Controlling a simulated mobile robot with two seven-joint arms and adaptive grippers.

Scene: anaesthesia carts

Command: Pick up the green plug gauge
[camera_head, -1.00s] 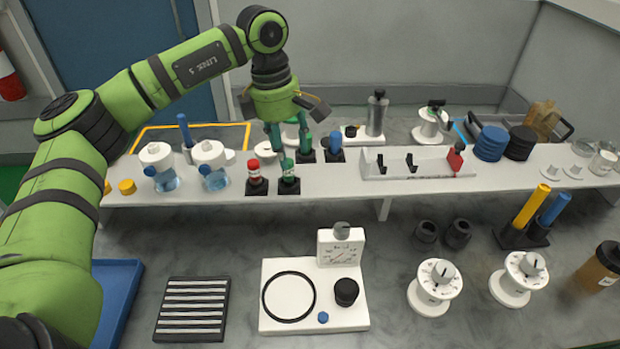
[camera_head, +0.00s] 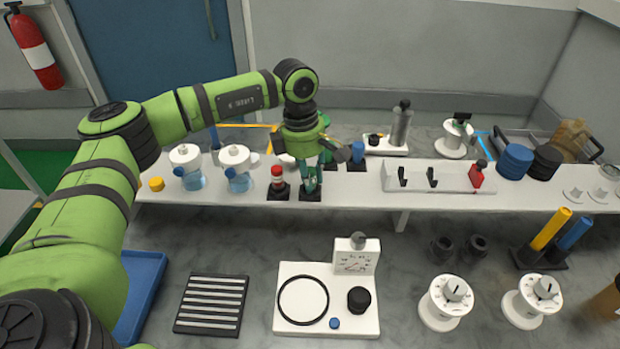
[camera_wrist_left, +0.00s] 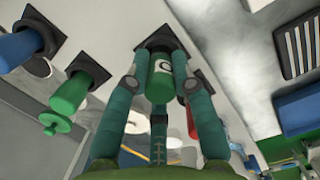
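The green plug gauge (camera_wrist_left: 160,82), with a white label, stands upright in a black square base (camera_head: 311,194) at the shelf's front edge. My left gripper (camera_head: 311,180) is down over it, its fingers on either side of the gauge. In the left wrist view the fingers look spread, with the gauge between them and no clear grip; whether a fingertip touches it is hard to tell. In the head view the fingers hide most of the gauge. My right gripper is not in view.
A red gauge (camera_head: 277,179) stands close on the left. Another green piece (camera_wrist_left: 69,96) and a blue one (camera_head: 358,153) stand in black bases behind. Two white-capped bottles (camera_head: 238,172) are farther left; a white rack (camera_head: 450,183) is on the right.

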